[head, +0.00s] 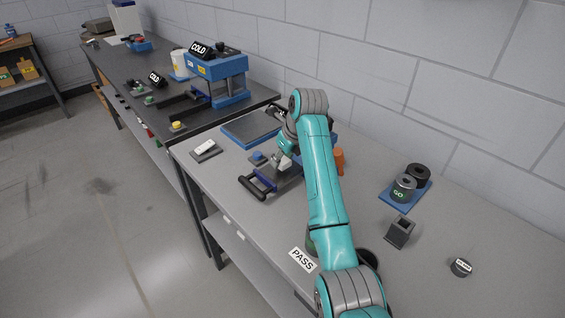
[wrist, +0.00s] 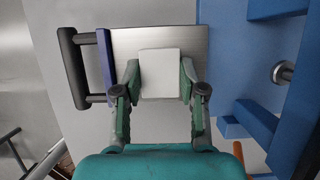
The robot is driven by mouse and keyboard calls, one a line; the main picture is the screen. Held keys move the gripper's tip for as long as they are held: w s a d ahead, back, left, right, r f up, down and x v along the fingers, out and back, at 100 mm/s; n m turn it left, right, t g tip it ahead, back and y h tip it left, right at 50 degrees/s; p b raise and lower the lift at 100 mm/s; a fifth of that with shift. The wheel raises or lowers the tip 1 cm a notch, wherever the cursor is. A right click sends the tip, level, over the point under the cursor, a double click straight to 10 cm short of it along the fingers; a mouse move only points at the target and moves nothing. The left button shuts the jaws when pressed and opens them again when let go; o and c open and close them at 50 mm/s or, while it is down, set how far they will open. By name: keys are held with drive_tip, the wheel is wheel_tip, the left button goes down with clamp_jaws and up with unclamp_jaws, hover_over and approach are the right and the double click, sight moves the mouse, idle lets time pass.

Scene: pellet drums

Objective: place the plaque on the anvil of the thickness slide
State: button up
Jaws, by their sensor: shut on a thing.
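The plaque (wrist: 160,73) is a small white square in the wrist view. My gripper (wrist: 160,80) is shut on it, with one green finger at each side edge. The plaque is over the bare metal plate (wrist: 205,45) of the thickness slide; I cannot tell whether it touches the plate. The slide has a black bar handle (wrist: 72,68) at left and a blue frame (wrist: 270,60) at right, with a round metal tip (wrist: 283,72) in it. In the head view my gripper (head: 285,160) is over the slide (head: 290,181), and my arm hides part of it.
On the same bench, a dark flat plate (head: 250,128) lies behind the slide, and a small pad with a white top (head: 205,147) lies left. An orange cylinder (head: 339,160) stands right. A blue tray (head: 421,190) with dark cylinders is further right. A PASS label (head: 303,260) is in front.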

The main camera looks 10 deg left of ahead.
drive_tip(key=shift+f, duration=0.9)
drive_tip(key=shift+f, duration=0.15)
drive_tip(key=o, duration=1)
drive_tip(key=shift+o, duration=0.2)
drive_tip(key=v, duration=1.2)
drive_tip(key=shift+a, duration=0.15)
